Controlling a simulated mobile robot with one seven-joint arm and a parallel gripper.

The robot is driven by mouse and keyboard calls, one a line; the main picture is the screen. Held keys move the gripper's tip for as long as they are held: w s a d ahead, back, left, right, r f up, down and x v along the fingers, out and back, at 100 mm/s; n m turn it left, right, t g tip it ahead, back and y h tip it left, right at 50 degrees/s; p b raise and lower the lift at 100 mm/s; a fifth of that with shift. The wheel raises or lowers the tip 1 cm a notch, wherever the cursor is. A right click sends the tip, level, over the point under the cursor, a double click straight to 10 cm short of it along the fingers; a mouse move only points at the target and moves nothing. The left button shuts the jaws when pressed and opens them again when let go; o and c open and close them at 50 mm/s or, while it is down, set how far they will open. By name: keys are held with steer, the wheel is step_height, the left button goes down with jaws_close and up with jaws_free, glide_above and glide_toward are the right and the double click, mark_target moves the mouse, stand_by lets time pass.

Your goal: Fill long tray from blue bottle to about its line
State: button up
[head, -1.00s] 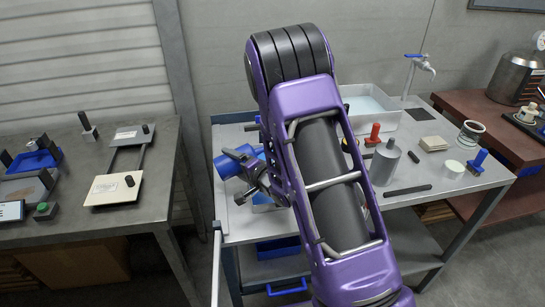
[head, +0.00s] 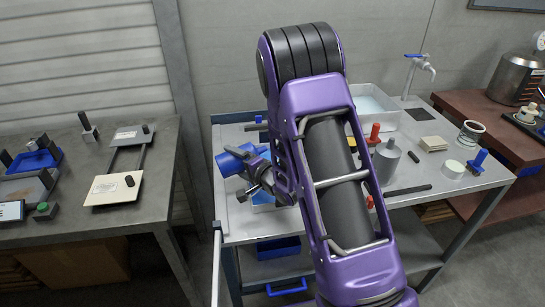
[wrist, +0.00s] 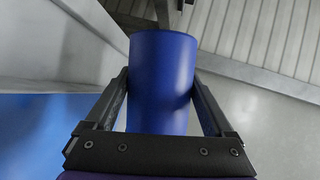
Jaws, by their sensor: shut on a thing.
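The blue bottle (head: 229,162) is in my gripper (head: 248,172), tipped over well away from upright, above the left part of the metal table. In the wrist view the bottle (wrist: 162,80) fills the middle, with a finger on each side of it. Below the gripper, a pale-edged thing with blue in it (head: 263,197) shows partly; it may be the long tray, but my arm hides much of it. A flat blue area (wrist: 40,122) lies left of the bottle in the wrist view. The fill line and any stream from the bottle cannot be made out.
A white basin (head: 388,118) and tap (head: 420,66) are at the back. A grey bottle-shaped object (head: 386,160), red-handled thing (head: 374,133) and dark bar (head: 408,190) stand or lie right of my arm. Another bench (head: 75,215) is at left.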

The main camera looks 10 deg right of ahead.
steer(key=shift+d+r, duration=0.15)
steer(key=shift+d+r+m+t+y, duration=0.1)
steer(key=shift+r+m+t+y, duration=0.3)
steer(key=shift+r+m+y, duration=0.75)
stand_by(4.0)
